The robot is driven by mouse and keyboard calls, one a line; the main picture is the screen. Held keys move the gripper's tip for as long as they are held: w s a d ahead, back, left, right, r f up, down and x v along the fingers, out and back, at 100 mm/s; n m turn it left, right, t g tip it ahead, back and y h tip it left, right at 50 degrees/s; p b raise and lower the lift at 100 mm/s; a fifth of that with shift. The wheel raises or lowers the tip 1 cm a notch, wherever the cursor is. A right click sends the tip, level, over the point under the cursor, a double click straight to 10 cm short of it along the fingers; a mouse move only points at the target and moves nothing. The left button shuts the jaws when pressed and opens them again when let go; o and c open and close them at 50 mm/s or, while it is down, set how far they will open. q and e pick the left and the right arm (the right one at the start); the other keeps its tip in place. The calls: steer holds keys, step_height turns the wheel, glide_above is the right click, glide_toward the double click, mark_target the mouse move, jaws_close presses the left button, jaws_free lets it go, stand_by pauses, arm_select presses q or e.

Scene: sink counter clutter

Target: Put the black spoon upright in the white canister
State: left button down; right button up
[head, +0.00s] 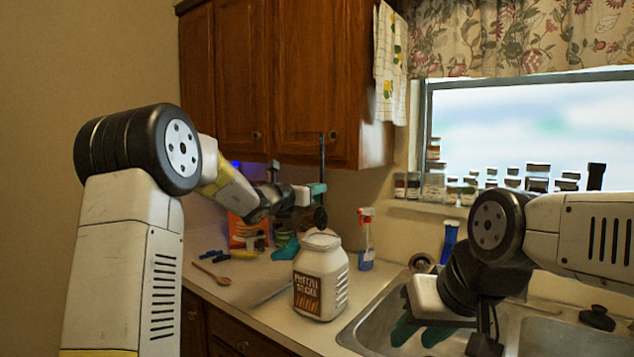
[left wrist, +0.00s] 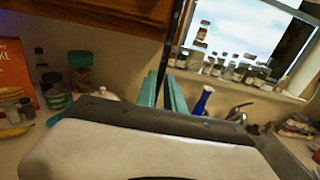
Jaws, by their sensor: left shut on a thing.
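The black spoon (head: 322,152) is upright, handle up and bowl down, in my left gripper (head: 318,189). Its handle (left wrist: 178,42) also shows between the teal fingers of my left gripper (left wrist: 164,92) in the left wrist view. The white canister (head: 339,268), with a brown pretzel label, stands on the counter at the sink's left edge. The spoon's bowl is just above the canister's top in the head view; whether it is centred over the opening, I cannot tell. My right gripper (head: 420,333) hangs over the sink, its teal fingers apart and empty.
A spray bottle (head: 366,243) stands behind the canister to the right. A wooden spoon (head: 212,274) lies on the counter at left. An orange box (head: 240,230) and other clutter stand at the back. The sink (head: 376,322) lies to the right. Jars line the windowsill.

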mark_target(311, 244)
arm_select(q)
steer(key=shift+s+f, duration=0.1)
steer(key=shift+f, duration=8)
steer(key=c, duration=1.4)
jaws_free()
steer(key=shift+f, duration=0.1)
steer(key=shift+o, duration=0.2)
steer(key=shift+a, duration=0.1)
steer(key=v, duration=0.7)
steer(key=shift+s+a+r, duration=0.2)
steer(key=shift+s+r, duration=0.1)
steer(key=shift+r, duration=0.3)
